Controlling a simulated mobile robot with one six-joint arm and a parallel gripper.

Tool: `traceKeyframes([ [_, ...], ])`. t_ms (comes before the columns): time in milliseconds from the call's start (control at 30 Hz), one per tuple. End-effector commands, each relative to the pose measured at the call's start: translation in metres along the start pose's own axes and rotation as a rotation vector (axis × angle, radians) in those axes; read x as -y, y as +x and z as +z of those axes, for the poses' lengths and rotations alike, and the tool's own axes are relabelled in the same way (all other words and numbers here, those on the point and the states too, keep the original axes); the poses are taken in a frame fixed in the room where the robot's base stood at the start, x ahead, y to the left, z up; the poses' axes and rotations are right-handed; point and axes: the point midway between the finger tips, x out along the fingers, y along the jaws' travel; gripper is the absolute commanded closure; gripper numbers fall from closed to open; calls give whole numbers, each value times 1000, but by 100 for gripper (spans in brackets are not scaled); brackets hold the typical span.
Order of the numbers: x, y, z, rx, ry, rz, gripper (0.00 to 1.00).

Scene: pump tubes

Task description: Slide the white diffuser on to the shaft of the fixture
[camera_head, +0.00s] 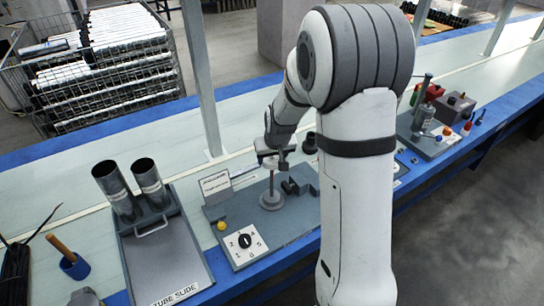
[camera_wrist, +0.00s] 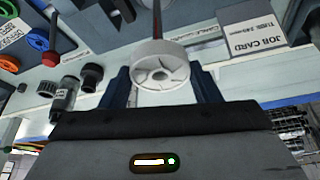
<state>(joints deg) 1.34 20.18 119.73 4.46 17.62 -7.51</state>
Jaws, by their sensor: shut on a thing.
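The white diffuser (camera_wrist: 161,66) is a round disc with curved vanes and a small hub. It sits between the two fingers of my gripper (camera_wrist: 162,88), which is shut on it. The upright shaft (camera_head: 271,182) rises from a round grey foot on the fixture (camera_head: 290,224). My gripper (camera_head: 273,158) is at the top of the shaft in the head view. In the wrist view the shaft (camera_wrist: 157,18) shows just beyond the diffuser's rim. No shaft shows through the hub, and I cannot tell whether the two touch.
A job card (camera_head: 215,183) stands on the fixture's back left, with dark blocks (camera_head: 302,182) to the right of the shaft and a numbered dial plate (camera_head: 244,244) in front. A tube slide tray (camera_head: 165,262) with two dark tubes stands left. My arm hides part of the bench.

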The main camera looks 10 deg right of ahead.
Motion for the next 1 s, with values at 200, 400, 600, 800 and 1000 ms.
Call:
traceKeyframes([
  [200,0,5,2,0,0,0,66],
  [400,-1,10,4,0,1,0,66],
  [600,-1,14,6,0,1,0,66],
  [800,-1,19,8,0,1,0,66],
  [1000,-1,24,10,1,1,0,66],
])
